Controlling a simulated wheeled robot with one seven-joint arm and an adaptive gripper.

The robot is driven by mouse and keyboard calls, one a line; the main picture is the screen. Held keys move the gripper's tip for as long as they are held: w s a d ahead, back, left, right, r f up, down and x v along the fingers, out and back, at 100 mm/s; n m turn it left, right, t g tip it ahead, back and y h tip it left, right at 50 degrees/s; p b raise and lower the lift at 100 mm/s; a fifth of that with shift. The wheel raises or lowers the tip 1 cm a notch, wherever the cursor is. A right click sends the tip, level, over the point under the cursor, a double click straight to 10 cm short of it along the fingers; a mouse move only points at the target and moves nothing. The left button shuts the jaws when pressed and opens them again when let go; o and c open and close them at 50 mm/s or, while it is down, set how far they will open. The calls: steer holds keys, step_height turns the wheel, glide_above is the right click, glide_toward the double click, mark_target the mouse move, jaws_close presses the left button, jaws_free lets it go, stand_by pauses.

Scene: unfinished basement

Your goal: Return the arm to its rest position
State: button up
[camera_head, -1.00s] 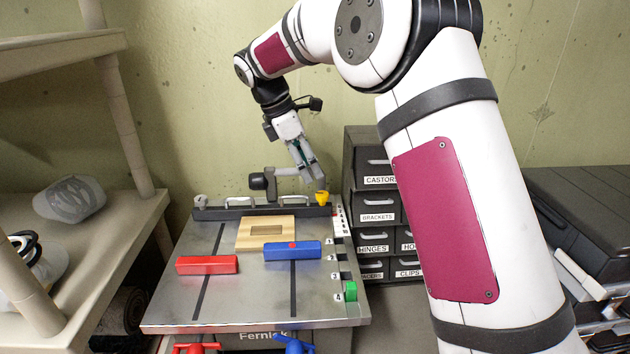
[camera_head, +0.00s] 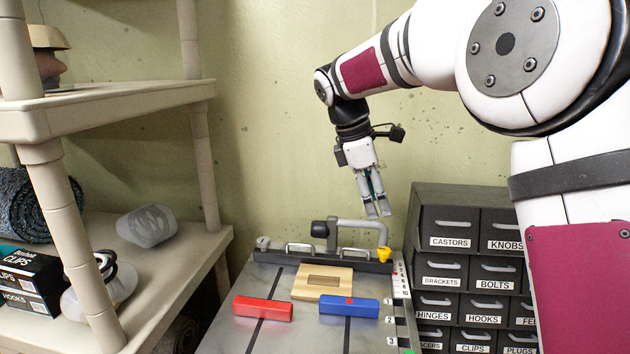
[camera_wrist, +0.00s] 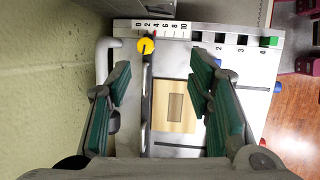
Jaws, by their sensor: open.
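My gripper (camera_head: 378,212) hangs at the end of my bent arm, fingers pointing down, above the far right part of the metal work table (camera_head: 236,318). It is open and empty. In the wrist view its two green-padded fingers (camera_wrist: 160,78) stand wide apart, with the table below between them. The gripper is clear of the grey clamp handle (camera_head: 365,223) and the yellow knob (camera_head: 384,255) under it, which also shows in the wrist view (camera_wrist: 146,46).
A wooden plate (camera_head: 310,290), a red block (camera_head: 263,309) and a blue block (camera_head: 349,306) lie on the table. Labelled drawers (camera_head: 450,226) stand right of it. Shelves (camera_head: 130,95) are at left, a bare wall behind.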

steer(key=s+d+r+m+t+y, duration=0.15)
steer(key=s+r+m, duration=0.25)
steer(key=s, duration=0.6)
steer(key=s+d+f+m+t+y, duration=0.1)
steer(key=s+f+m, duration=0.2)
steer(key=s+m, duration=0.3)
steer(key=s+d+f+m+t+y, duration=0.1)
steer(key=s+m, duration=0.5)
steer(key=s, duration=1.1)
steer(key=shift+d+f+t+y, duration=0.35)
steer(key=shift+f+t, duration=0.1)
steer(key=shift+f, duration=0.5)
steer(key=shift+s+d, duration=0.1)
